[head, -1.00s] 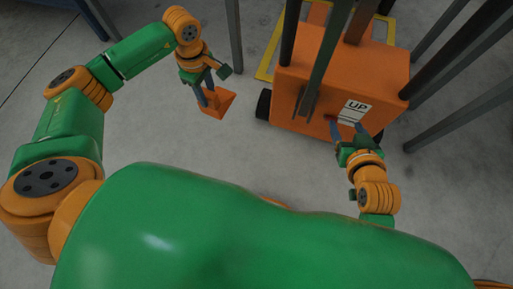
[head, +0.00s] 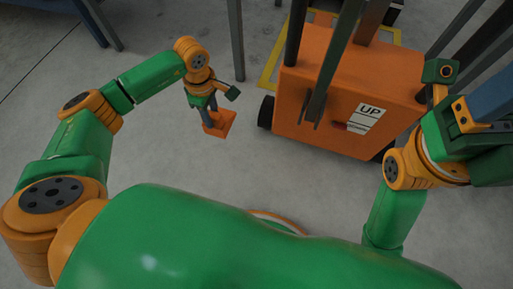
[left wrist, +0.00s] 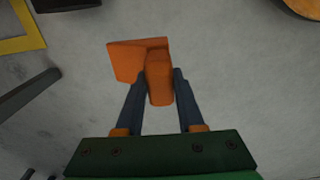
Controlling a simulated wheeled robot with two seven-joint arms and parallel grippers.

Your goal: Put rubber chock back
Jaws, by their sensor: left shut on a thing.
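The rubber chock (head: 223,124) is an orange wedge held above the floor, left of the orange cart. My left gripper (head: 209,122) points down and is shut on it. In the left wrist view, the chock (left wrist: 128,60) has its narrow block between the two dark fingers (left wrist: 160,78), with the wider wedge part jutting out to the left. My right gripper (head: 492,95) is raised at the right edge, close to the camera and partly cut off; its jaw opening does not show clearly.
The orange cart (head: 345,80) has an "UP" label (head: 365,116), a red part (head: 339,127) and a black wheel (head: 265,112). Yellow floor marking (head: 268,70) lies behind it. Dark posts (head: 235,40) stand around the cart. The grey floor between the chock and my body is clear.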

